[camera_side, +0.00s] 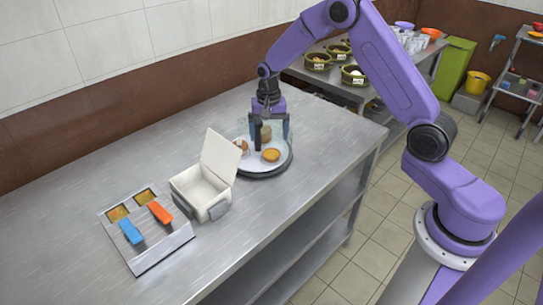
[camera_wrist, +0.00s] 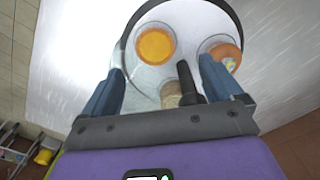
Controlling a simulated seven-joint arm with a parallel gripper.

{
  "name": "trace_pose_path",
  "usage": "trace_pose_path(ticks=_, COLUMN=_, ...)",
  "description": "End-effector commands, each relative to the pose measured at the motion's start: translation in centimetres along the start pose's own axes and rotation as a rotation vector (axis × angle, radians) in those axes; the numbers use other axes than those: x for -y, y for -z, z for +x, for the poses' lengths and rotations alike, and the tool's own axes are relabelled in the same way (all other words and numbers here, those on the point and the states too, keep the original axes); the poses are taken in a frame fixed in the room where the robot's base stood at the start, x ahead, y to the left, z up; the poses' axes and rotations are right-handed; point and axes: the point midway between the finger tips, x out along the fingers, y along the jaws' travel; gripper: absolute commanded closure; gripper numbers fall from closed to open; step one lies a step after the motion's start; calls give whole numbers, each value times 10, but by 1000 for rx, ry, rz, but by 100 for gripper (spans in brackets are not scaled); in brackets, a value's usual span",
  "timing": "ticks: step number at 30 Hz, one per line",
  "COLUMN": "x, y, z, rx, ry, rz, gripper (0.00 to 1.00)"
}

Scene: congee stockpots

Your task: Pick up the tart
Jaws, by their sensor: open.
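The tart (camera_side: 271,155) is round and yellow-orange. It lies near the front of a white plate (camera_side: 257,163) with a dark base. In the wrist view the tart (camera_wrist: 155,46) lies beyond the fingers, toward the left finger. My gripper (camera_side: 270,138) is over the plate, pointing down, fingers apart with no tart between them. In the wrist view my gripper (camera_wrist: 163,82) shows both blue-grey fingers spread. A dark rod (camera_wrist: 186,82) between them covers part of a pale brown item (camera_wrist: 172,95).
Another pastry (camera_side: 241,146) is on the plate's left, with a brown item (camera_side: 264,133) behind. Left of the plate stand an open white box (camera_side: 205,190) and a metal tray (camera_side: 150,235) with blue and orange handles.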

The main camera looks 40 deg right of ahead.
Motion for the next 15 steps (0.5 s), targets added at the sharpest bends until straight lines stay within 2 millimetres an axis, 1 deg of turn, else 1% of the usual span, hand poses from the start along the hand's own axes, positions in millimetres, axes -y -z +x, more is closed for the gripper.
trace_pose_path(ticks=1, x=0, y=0, z=8, rx=2, ry=-2, rz=0, gripper=7)
trace_pose_path(ticks=3, x=0, y=0, z=14, rx=1, ry=-1, rz=0, gripper=7)
trace_pose_path(ticks=8, x=-1, y=0, z=22, rx=0, ry=0, rz=0, gripper=7)
trace_pose_path(ticks=10, x=-2, y=-1, z=28, rx=1, ry=-1, rz=0, gripper=7)
trace_pose_path(ticks=15, x=-9, y=-3, z=52, rx=3, ry=-2, rz=1, gripper=7)
